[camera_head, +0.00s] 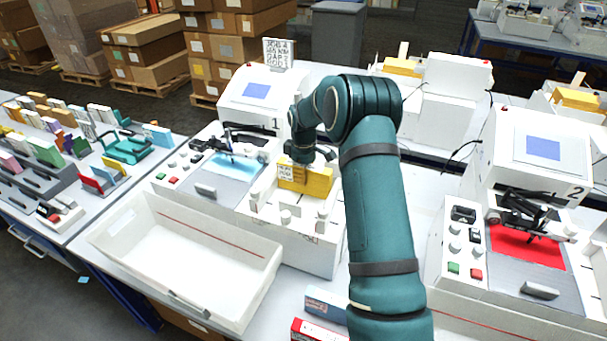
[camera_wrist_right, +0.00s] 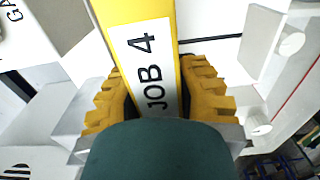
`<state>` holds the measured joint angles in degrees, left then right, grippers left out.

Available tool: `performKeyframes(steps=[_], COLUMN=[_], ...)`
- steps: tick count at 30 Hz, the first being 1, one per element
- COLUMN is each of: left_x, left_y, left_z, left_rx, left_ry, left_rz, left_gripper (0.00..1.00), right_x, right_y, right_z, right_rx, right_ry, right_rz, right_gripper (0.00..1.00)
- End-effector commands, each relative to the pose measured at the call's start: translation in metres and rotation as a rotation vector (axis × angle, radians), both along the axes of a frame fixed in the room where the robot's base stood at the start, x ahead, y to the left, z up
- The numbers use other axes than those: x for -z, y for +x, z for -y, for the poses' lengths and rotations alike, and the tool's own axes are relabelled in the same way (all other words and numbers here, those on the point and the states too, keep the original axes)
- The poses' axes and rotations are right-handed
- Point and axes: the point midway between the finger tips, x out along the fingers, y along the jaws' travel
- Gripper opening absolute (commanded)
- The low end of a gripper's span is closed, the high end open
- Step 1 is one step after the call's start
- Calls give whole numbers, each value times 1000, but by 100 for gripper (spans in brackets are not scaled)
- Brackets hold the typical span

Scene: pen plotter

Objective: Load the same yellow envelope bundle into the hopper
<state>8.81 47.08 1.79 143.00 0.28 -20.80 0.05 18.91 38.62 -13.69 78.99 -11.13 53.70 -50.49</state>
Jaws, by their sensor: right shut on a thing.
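The yellow envelope bundle (camera_head: 310,183) is at the hopper (camera_head: 296,228) of plotter 1, above its white guides. In the right wrist view the bundle (camera_wrist_right: 185,12) carries a white label reading "JOB 4". My right gripper (camera_head: 302,160) is shut on the bundle; its yellow ridged fingers (camera_wrist_right: 165,95) press on both sides of it. I cannot tell whether the bundle's underside touches the hopper floor. My left gripper is not in view.
Plotter 1 (camera_head: 262,95) stands behind, with a teal sheet (camera_head: 232,165) on its bed. An empty white tray (camera_head: 190,255) is at front left. Plotter 2 (camera_head: 540,150) with a red sheet is at right. Small boxes (camera_head: 326,304) lie in front.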

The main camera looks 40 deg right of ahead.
Motion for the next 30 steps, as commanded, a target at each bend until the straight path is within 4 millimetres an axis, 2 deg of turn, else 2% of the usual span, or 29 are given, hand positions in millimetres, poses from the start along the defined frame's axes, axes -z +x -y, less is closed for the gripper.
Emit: performKeyframes(steps=[6, 7, 8, 9, 20, 23, 30], left_x=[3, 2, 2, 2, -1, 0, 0], left_y=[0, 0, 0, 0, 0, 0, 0], left_z=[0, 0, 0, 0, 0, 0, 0], left_rx=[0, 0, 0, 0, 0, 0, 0], left_ry=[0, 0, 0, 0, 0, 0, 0], left_rz=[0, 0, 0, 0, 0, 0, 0], left_gripper=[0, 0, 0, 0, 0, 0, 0], right_x=[3, 3, 3, 3, -2, -12, -60], right_y=[0, 0, 0, 0, 0, 0, 1], right_z=[0, 0, 0, 0, 0, 0, 0], right_rx=[0, 0, 0, 0, 0, 0, 0], right_ry=[0, 1, 1, 1, 0, 0, 0], right_rz=[0, 0, 0, 0, 0, 1, 4], right_gripper=[0, 40, 51, 54, 54, 54, 54])
